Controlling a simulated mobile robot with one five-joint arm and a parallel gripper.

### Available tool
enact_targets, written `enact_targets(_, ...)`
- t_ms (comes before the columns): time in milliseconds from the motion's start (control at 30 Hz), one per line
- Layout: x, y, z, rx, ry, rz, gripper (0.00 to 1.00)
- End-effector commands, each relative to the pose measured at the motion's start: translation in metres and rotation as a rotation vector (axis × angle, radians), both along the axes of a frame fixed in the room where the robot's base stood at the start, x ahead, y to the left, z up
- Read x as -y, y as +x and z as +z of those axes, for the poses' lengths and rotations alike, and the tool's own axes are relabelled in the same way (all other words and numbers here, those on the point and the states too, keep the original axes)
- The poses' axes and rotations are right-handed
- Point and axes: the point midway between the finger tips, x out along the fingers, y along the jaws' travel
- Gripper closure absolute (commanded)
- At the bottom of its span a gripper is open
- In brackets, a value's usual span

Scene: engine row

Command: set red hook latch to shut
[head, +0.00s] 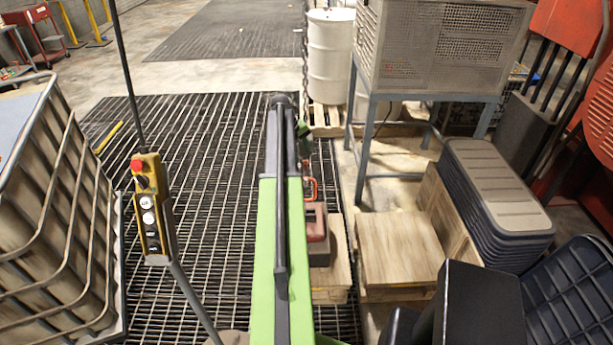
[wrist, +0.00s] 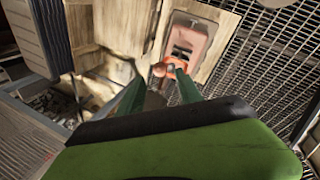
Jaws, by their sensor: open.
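The red hook latch (wrist: 174,65) shows in the wrist view as a small orange-red piece at the near end of a dull red box (wrist: 188,42). In the head view a red-orange loop (head: 314,188) stands just behind the same box (head: 316,222), partly hidden by my arm. My gripper (wrist: 160,76) is open, with its two green fingers pointing at the latch. The right fingertip overlaps the latch in the picture; I cannot tell whether they touch. A brownish round part lies between the fingertips. The latch's exact position is too small and blurred to tell.
The box rests on a wooden pallet or crate (head: 395,249) beside dark floor grating (head: 225,130). Stacked grey bins (head: 497,190) and a metal stand (head: 365,150) are on the right. A yellow control pendant (head: 150,208) and caged tank (head: 50,210) are on the left.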

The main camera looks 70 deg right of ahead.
Motion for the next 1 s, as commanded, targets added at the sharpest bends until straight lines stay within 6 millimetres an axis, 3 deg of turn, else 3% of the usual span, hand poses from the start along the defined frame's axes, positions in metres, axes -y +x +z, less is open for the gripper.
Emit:
enact_targets(33, 0.003, -0.002, -0.022, 0.000, 0.000, -0.001, 0.58)
enact_targets(233, 0.013, -0.011, -0.058, 0.000, 0.000, -0.001, 0.58)
enact_targets(367, 0.017, -0.014, -0.067, 0.000, 0.000, -0.001, 0.58)
enact_targets(633, 0.017, -0.015, -0.065, 0.000, 0.000, -0.001, 0.58)
enact_targets(933, 0.017, -0.016, -0.065, 0.000, 0.000, -0.001, 0.97)
enact_targets(1000, 0.018, -0.016, -0.065, -0.001, -0.001, -0.002, 1.00)
